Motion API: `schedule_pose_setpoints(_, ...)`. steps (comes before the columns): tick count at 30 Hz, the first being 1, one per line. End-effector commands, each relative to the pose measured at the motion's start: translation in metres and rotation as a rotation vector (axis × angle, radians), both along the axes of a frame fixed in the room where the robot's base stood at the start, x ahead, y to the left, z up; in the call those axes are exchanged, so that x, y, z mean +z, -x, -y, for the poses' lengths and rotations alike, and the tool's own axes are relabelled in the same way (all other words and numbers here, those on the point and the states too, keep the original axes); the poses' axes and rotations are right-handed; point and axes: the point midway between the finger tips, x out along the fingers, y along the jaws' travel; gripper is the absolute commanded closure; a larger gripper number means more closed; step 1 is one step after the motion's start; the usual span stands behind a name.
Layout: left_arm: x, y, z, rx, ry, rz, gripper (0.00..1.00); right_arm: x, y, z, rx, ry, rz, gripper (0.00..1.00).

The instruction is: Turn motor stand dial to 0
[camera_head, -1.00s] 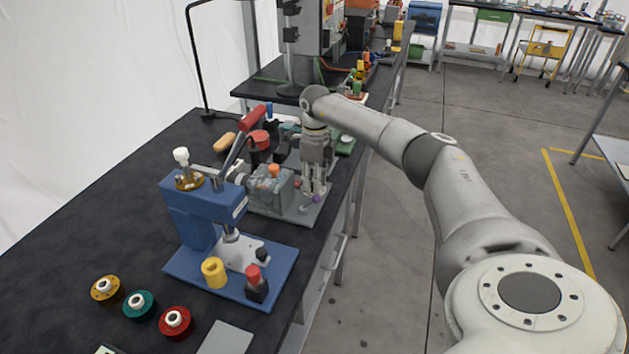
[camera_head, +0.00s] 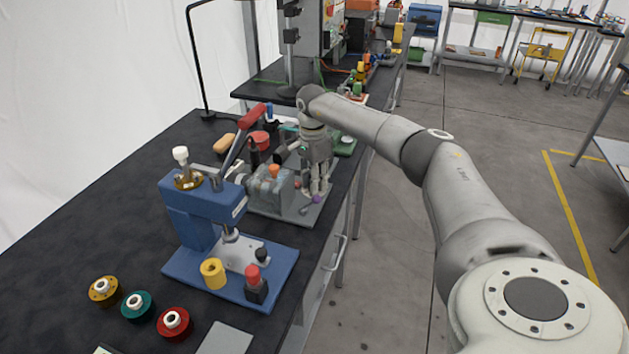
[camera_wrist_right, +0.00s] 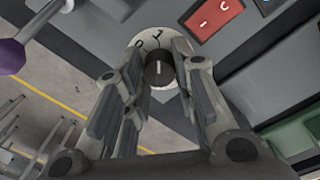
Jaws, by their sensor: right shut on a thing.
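The motor stand (camera_head: 268,195) is a grey unit on a flat base at the table's right edge in the head view. Its dial (camera_wrist_right: 139,46), a pale disc with dark marks including what looks like 0 and 1, shows in the right wrist view. A black knob (camera_wrist_right: 160,70) with a white pointer line sits at its centre. My right gripper (camera_head: 317,190) points down at the stand. Its fingers are shut on the knob, one on each side. The pointer runs almost straight up in the wrist view, near the 1. My left gripper is not in view.
A red rocker switch (camera_wrist_right: 214,18) is near the dial. A purple ball-ended lever (camera_wrist_right: 10,57) is close on the left. A blue press (camera_head: 205,215) with a red-handled lever (camera_head: 253,117) stands in front of the stand. Colored spools (camera_head: 137,304) lie at the front left.

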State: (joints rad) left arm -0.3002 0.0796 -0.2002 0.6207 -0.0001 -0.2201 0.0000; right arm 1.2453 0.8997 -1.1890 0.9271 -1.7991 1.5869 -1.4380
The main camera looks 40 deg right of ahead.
Motion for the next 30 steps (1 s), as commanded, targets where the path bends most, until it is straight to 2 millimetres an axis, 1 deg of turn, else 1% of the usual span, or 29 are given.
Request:
schedule_pose_setpoints(9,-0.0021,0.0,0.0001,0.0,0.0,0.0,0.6,0.0012,-0.0014,0.0008,0.298,0.002,0.004,0.99)
schedule_pose_setpoints(18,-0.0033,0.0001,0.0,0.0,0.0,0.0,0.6,0.0016,-0.0019,0.0009,0.562,0.003,0.005,0.99)
schedule_pose_setpoints(24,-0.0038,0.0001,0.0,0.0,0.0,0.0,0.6,0.0017,-0.0021,0.0005,0.695,0.003,0.005,0.99)
schedule_pose_setpoints(30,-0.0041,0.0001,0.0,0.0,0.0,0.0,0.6,0.0018,-0.0023,0.0003,0.781,0.003,0.005,0.99)
